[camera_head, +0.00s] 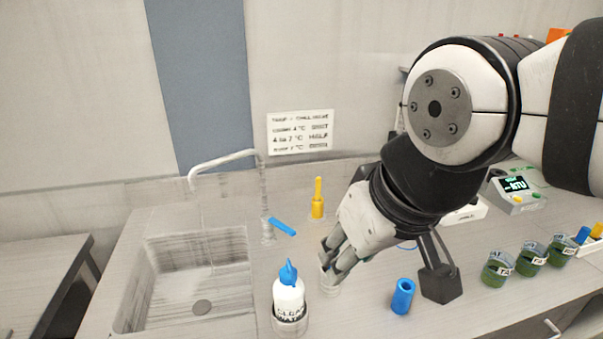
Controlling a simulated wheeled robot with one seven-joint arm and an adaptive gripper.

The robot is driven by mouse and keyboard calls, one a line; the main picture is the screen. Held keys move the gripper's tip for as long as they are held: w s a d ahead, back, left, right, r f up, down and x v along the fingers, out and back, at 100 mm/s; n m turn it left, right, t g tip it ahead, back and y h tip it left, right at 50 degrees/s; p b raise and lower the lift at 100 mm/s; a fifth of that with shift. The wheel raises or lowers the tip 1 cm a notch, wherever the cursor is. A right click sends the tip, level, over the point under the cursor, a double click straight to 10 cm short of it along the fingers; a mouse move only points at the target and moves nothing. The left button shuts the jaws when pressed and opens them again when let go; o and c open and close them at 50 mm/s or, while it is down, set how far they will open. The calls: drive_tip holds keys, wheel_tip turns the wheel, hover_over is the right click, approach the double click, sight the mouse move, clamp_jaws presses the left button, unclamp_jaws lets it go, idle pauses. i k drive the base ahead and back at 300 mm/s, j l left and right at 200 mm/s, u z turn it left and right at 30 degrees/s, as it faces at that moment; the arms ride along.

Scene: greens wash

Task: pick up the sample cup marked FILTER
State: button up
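Three clear cups of green liquid with white labels stand in a row at the right of the counter: a near cup (496,270), a middle cup (531,260) and a far cup (562,250). Their labels are too small to read surely, so I cannot tell which says FILTER. My gripper (335,260) points down at mid-counter, left of these cups. A pale, partly hidden cup-like thing (330,289) shows at its fingertips. I cannot tell whether the fingers hold it, or whether it bears a mark.
A white bottle with a blue cap (288,293) stands close left of my gripper. A blue cylinder (402,296) and a dark block stand (440,284) lie between it and the cups. A sink (200,275) is at left, a yellow bottle (318,203) behind, a meter (517,190) back right.

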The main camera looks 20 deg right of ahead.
sight(533, 255)
drive_tip(key=j+z, duration=0.1)
drive_tip(key=z, duration=0.35)
drive_tip(key=j+z, duration=0.1)
drive_tip(key=z, duration=0.4)
drive_tip(key=j+z, duration=0.1)
drive_tip(key=z, duration=0.35)
drive_tip(key=k+z, duration=0.1)
drive_tip(key=z, duration=0.35)
